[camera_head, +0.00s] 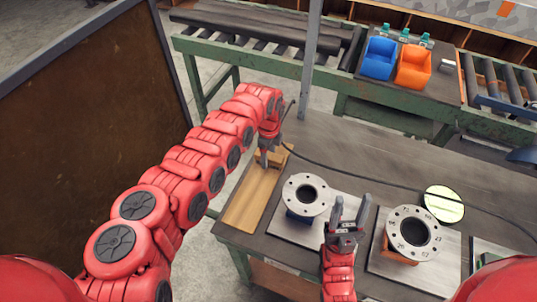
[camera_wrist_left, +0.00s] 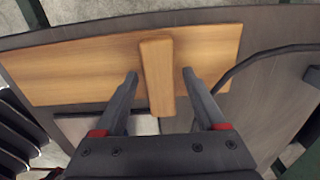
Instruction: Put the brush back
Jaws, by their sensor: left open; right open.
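A wooden bar, which looks like the brush handle (camera_wrist_left: 157,78), lies across the wooden board (camera_wrist_left: 80,70) in the left wrist view. Bristles do not show. My left gripper (camera_wrist_left: 160,74) is open, with one finger on each side of the bar and a gap on both sides. In the head view my left gripper (camera_head: 268,160) is over the far end of the wooden board (camera_head: 248,203), and its arm partly hides that end. My right gripper (camera_head: 351,203) is open and empty, pointing up between the two flanges.
Two grey flanged pipes (camera_head: 306,195) (camera_head: 412,233) stand on plates on the dark table. A black cable (camera_head: 350,178) runs across the table behind them. A pale yellow-green disc (camera_head: 444,203) lies at the right. Blue (camera_head: 379,58) and orange (camera_head: 413,66) bins stand on the bench behind.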

